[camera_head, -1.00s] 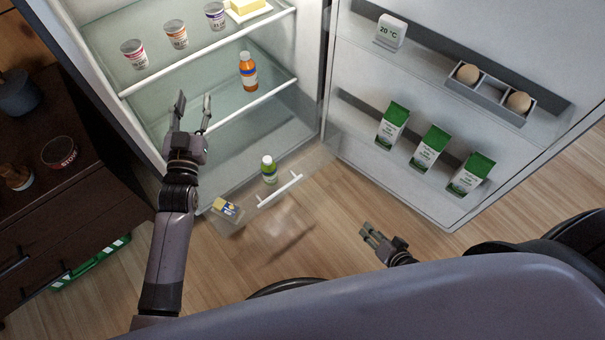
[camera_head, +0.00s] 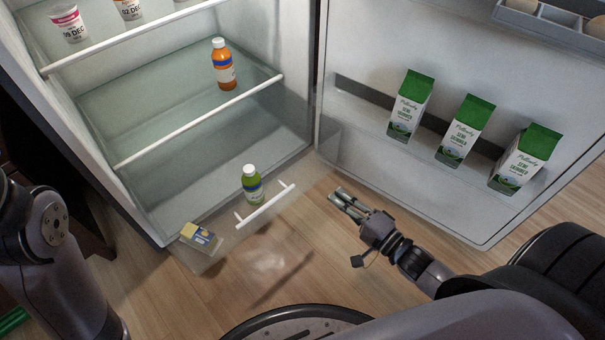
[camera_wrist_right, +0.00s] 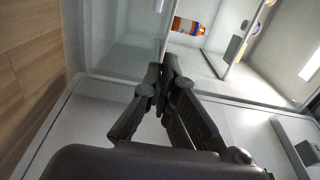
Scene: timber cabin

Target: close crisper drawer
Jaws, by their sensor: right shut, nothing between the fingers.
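The clear crisper drawer (camera_head: 225,240) is pulled out at the bottom of the open fridge, with a white bar handle (camera_head: 266,206) on its front. A green bottle (camera_head: 252,184) and a small yellow and blue pack (camera_head: 200,237) are in it. My right gripper (camera_head: 336,195) is shut and empty, to the right of the handle and apart from it, near the open door. Its closed fingers also show in the right wrist view (camera_wrist_right: 168,62). My left arm is at the left edge of the head view; its gripper is out of view.
The fridge door (camera_head: 400,190) stands open on the right, with several green-topped cartons (camera_head: 465,130) on its shelf. An orange bottle (camera_head: 224,66) stands on a fridge shelf above the drawer. Wooden floor (camera_head: 290,260) is clear before the drawer.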

